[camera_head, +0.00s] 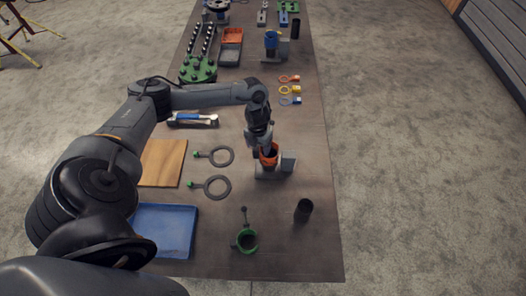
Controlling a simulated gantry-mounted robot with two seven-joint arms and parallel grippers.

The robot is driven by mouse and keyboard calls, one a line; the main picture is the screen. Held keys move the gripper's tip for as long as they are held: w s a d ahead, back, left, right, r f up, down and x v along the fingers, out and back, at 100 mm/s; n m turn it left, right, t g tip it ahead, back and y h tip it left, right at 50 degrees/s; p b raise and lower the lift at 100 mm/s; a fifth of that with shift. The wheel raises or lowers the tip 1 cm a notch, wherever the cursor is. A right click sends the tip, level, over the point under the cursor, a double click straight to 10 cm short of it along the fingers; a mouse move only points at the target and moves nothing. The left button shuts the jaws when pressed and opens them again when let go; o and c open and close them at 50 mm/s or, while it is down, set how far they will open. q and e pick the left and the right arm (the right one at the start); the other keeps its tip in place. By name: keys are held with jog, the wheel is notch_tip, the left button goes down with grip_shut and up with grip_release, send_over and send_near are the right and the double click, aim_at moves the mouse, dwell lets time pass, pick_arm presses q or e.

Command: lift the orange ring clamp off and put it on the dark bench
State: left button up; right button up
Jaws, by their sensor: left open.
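The orange ring clamp (269,158) sits around an upright dark pipe on a grey block-like stand (288,163), right of the middle of the bench. My left gripper (267,147) points down right at the clamp, with its fingers open at the clamp's upper edge. The fingertips are small and partly overlap the clamp, so I cannot tell whether they touch it. The dark bench (275,222) runs away from me down the middle of the view. My right gripper is not in view.
Small coloured rings (290,90) lie farther back. Bare bench lies between them.

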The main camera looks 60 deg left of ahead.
pick_arm(q)
jog(key=shift+f, duration=0.2)
jog(key=shift+r, duration=0.1)
grip_shut()
jog(key=shift+r, duration=0.1)
dwell(0.4)
